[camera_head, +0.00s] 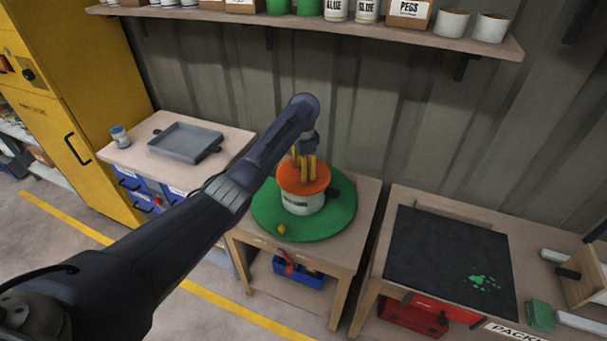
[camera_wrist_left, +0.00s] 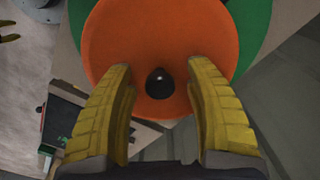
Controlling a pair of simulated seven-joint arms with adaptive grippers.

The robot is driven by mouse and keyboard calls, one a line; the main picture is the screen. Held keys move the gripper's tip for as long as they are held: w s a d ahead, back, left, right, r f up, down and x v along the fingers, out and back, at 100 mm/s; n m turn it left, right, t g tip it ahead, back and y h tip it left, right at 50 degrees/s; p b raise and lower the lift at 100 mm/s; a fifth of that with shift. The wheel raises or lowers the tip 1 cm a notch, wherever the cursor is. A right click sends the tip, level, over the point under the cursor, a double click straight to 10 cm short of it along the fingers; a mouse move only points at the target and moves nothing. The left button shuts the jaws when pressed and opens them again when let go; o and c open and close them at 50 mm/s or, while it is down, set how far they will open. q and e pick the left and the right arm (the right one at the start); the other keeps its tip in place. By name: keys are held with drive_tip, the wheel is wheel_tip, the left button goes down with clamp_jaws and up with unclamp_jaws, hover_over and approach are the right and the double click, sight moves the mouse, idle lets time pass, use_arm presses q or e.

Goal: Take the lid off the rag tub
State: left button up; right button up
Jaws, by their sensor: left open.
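The rag tub (camera_head: 301,203) is a white tub with dark lettering and stands upright on a round green mat (camera_head: 262,212). Its orange lid (camera_head: 312,183) sits on top of it. In the left wrist view the lid (camera_wrist_left: 158,30) fills the upper middle, with a black knob (camera_wrist_left: 159,83) on it. My left gripper (camera_head: 303,165) points down over the lid. Its yellow fingers (camera_wrist_left: 165,115) are open, one on each side of the knob and apart from it. Whether the fingertips touch the lid I cannot tell. My right gripper is not in view.
A small yellow-orange thing (camera_head: 281,229) lies at the mat's front edge. A grey tray (camera_head: 186,141) and a small can (camera_head: 120,136) stand on the left bench. A black mat (camera_head: 450,262) covers much of the right bench. A loaded shelf (camera_head: 400,38) runs along the wall above.

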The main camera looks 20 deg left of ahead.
use_arm(q)
drive_tip(key=shift+c, duration=0.5)
clamp_jaws()
drive_tip(key=shift+r, duration=0.15)
